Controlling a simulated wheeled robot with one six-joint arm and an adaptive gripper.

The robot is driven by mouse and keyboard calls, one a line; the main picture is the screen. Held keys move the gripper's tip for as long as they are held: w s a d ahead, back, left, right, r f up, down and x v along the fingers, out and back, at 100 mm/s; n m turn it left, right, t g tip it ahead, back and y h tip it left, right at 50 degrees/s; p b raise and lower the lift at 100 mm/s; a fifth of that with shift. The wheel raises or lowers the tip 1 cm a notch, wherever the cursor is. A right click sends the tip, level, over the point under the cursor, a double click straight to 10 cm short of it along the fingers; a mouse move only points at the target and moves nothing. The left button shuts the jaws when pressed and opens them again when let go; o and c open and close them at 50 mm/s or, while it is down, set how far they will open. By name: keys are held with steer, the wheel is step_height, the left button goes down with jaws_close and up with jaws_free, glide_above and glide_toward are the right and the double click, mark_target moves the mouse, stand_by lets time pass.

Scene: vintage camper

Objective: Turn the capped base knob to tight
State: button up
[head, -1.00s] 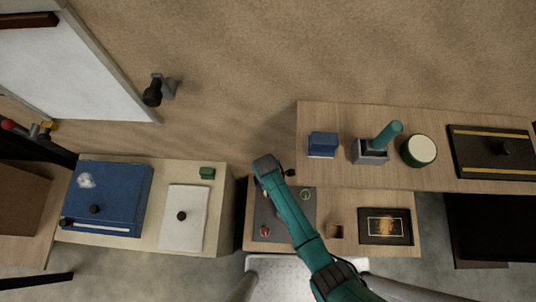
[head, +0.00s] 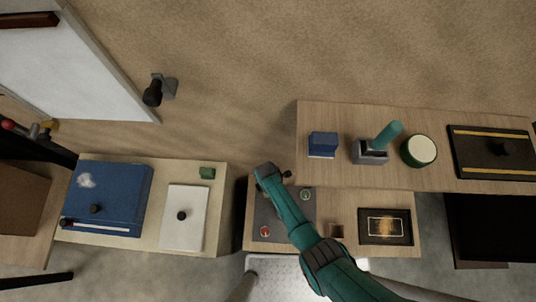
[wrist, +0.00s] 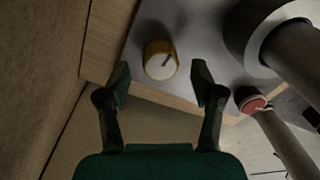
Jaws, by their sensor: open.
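A round knob with a yellow side, a pale top and a grey pointer mark (wrist: 160,60) sits on a grey panel (wrist: 190,30) in the wrist view. I cannot tell for sure that it is the capped base knob. My gripper (wrist: 162,80) is open and empty, with its two dark green fingers apart. The knob shows between and just beyond the fingertips, with no clear contact. In the head view my gripper (head: 270,176) is over the panel's upper left, and my arm hides this knob.
The panel also carries a red knob (head: 265,231) and a green knob (head: 306,195). A raised shelf (head: 440,184) behind holds a blue box (head: 322,145) and other items.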

steer(key=shift+f, duration=1.05)
steer(key=c, duration=1.1)
